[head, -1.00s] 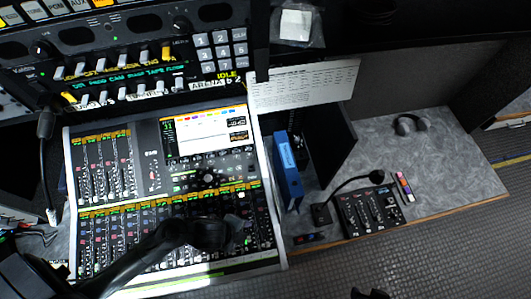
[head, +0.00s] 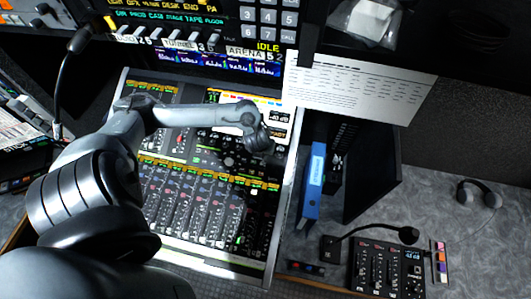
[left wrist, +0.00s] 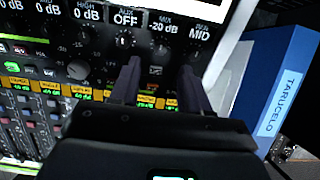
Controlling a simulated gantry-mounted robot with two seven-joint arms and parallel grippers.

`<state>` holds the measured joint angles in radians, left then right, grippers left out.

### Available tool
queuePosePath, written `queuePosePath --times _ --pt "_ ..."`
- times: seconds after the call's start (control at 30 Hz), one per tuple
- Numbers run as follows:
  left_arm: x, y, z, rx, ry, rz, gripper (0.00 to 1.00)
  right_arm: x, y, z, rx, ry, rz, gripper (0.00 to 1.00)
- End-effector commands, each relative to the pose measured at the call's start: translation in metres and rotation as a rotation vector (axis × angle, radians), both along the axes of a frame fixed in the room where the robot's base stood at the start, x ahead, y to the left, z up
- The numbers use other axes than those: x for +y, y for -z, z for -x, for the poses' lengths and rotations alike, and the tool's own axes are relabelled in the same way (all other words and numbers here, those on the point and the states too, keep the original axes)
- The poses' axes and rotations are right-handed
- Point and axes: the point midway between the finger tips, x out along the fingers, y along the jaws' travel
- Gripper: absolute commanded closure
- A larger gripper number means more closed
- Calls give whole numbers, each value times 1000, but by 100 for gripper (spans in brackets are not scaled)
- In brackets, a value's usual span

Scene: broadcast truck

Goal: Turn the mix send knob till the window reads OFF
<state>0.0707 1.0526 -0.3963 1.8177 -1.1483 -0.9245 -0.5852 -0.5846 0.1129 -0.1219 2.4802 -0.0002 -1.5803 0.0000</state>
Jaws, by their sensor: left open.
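In the left wrist view the window marked MIX (left wrist: 166,25) reads -20 dB. The mix send knob (left wrist: 160,50) is a small dark knob below it. My left gripper (left wrist: 160,67) is open, with one fingertip at each side of the knob as seen from the wrist. I cannot tell whether the fingers touch it. In the head view my left gripper (head: 262,148) is over the upper right part of the mixing console (head: 284,215), and the arm hides part of the console. My right gripper is not in view.
The window marked AUX (left wrist: 125,17) reads OFF, left of MIX, and the PAN window (left wrist: 199,32) reads MID. A blue binder (head: 312,185) stands right of the console. A gooseneck microphone (head: 407,235), a small mixer (head: 380,268) and headphones (head: 478,192) are further right.

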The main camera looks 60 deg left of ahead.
Motion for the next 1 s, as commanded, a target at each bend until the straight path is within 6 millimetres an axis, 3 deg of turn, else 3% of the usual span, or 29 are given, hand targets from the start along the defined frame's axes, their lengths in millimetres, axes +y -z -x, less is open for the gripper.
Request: queuePosePath --times 0.1,0.4,0.9,1.0 --pt "6 22 -4 1 -4 0 54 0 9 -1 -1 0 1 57" --pt "17 58 -15 0 -3 2 54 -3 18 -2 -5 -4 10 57" --pt "21 69 -19 -1 0 1 54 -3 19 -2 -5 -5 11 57" --pt "21 69 -19 -1 0 1 67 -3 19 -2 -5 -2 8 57"
